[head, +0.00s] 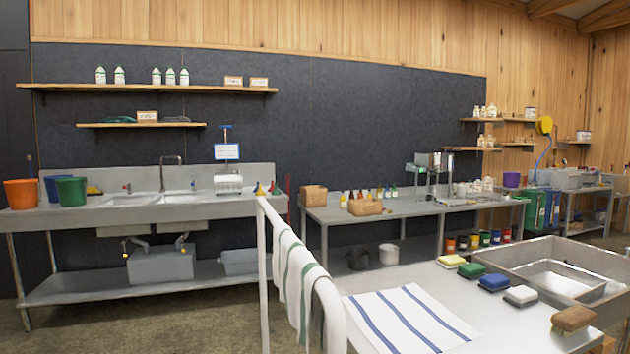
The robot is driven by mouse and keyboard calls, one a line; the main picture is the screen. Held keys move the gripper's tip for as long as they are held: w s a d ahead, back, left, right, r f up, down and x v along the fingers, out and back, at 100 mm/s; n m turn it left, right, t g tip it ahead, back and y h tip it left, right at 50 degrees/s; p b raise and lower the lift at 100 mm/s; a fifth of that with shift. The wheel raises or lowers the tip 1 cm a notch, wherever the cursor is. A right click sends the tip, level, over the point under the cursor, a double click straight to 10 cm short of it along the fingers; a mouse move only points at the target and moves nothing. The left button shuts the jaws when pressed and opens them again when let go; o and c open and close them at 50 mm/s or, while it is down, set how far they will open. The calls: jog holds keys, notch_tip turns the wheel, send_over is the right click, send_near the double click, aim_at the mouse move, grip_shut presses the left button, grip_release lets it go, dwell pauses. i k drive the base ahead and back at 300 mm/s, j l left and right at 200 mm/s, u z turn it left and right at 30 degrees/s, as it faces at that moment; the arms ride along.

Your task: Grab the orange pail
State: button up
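The orange pail (21,194) stands upright at the far left end of the grey sink counter (245,199). It is the leftmost of a group of pails. A blue pail (55,187) stands just behind and right of it, and a green pail (72,191) stands to the right, partly in front of the blue one. My gripper is not in the head view.
A white rail (262,260) with a striped towel (300,285) stands in front of me. A table with a striped cloth (408,320), several sponges and a metal basin (560,268) fills the right foreground. The floor (165,335) at lower left is clear.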

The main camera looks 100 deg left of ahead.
aim_at(22, 194)
jog(key=u, duration=4.55)
jog(key=i+j, duration=0.1)
jog(key=i, duration=4.35)
jog(key=l+z, duration=0.05)
jog(key=l, duration=0.1)
